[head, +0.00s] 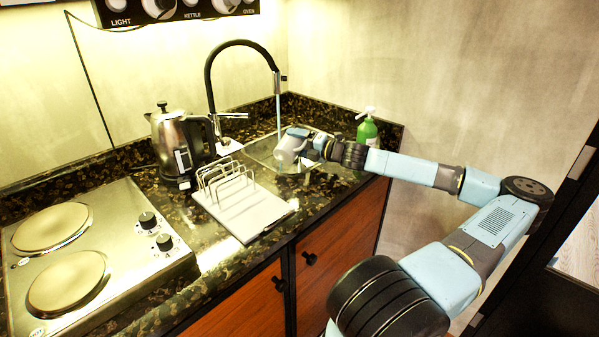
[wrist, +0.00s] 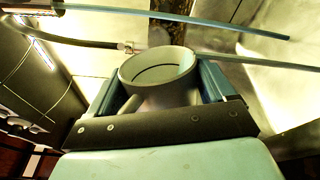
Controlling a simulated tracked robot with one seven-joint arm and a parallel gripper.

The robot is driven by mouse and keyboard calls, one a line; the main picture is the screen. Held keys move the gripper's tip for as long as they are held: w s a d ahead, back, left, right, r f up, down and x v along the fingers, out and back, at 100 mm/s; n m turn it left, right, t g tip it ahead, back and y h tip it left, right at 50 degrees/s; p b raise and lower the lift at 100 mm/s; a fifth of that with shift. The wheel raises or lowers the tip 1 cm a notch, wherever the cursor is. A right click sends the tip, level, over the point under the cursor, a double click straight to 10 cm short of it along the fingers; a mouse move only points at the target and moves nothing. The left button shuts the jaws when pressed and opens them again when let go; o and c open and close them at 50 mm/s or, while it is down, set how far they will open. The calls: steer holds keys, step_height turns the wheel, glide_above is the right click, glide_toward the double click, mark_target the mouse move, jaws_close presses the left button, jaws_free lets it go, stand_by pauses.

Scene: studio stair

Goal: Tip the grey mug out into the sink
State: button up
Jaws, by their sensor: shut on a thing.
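The grey mug (head: 286,151) is held over the sink (head: 263,151) in the head view, small and partly covered by my gripper (head: 302,145). It looks tilted there, but I cannot tell how far. In the wrist view the mug (wrist: 148,92) sits between the two blue fingers of my gripper (wrist: 160,86), which are shut on its sides. Its round mouth and part of its inner wall show. I see no contents in the visible part. Much of the sink is hidden behind the mug and my gripper.
A black and steel tap (head: 212,80) arches over the sink, its spout close behind the mug. A green soap bottle (head: 367,130) stands right of the sink. A white rack (head: 228,185) on a drainboard, a kettle (head: 172,135) and a hob (head: 95,250) are left.

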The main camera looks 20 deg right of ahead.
steer(key=shift+w+d+r+m, duration=0.2)
steer(key=shift+w+d+m, duration=0.35)
steer(key=shift+m, duration=0.25)
stand_by(0.8)
steer(key=shift+w+d+f+m, duration=0.15)
steer(key=shift+d+f+m, duration=0.15)
steer(key=shift+f+m, duration=0.5)
stand_by(0.9)
